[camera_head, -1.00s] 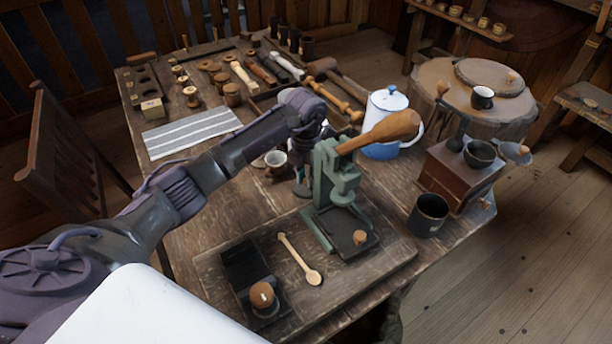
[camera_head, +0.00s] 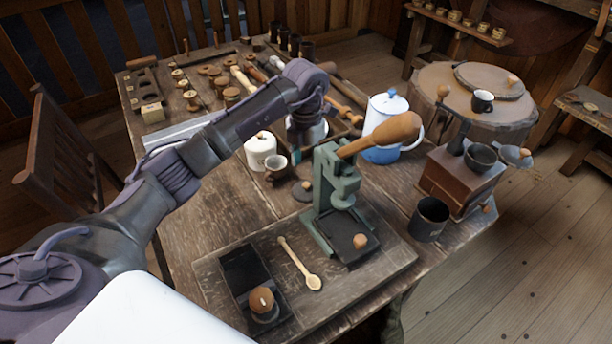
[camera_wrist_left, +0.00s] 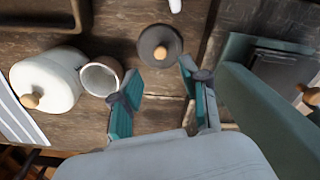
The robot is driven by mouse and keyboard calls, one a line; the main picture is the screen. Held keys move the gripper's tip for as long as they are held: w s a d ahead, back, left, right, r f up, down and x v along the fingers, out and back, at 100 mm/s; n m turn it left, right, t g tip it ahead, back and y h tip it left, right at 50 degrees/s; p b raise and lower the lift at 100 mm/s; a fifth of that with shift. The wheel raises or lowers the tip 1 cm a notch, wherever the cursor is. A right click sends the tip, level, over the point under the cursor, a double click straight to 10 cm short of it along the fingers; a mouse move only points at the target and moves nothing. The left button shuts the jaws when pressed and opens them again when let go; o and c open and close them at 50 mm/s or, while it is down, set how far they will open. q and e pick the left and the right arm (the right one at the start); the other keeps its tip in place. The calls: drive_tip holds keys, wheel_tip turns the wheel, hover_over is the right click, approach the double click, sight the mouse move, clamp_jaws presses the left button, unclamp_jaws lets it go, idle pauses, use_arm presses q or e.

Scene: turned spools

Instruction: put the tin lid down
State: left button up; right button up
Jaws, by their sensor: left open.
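The tin lid is a dark grey disc with a light wooden knob (camera_head: 303,190). It lies flat, knob up, on the bare wooden table between the small cup and the green press; it also shows in the left wrist view (camera_wrist_left: 158,46). My left gripper (camera_head: 305,146) is above and behind the lid in the head view, apart from it. In the left wrist view its two teal-padded fingers (camera_wrist_left: 160,74) are spread with nothing between them, and the lid shows just beyond the tips. The right gripper is not in view.
A white lidded canister (camera_head: 260,151) and a small cup (camera_head: 276,166) stand left of the lid. The green press (camera_head: 337,190) with its wooden handle stands close on the right. A white and blue pot (camera_head: 383,128) is behind it. Bare table lies left of the press.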

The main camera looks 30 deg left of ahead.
use_arm(q)
wheel_tip(320, 180, up, 5)
drive_tip(key=shift+r, duration=0.1)
idle(0.6)
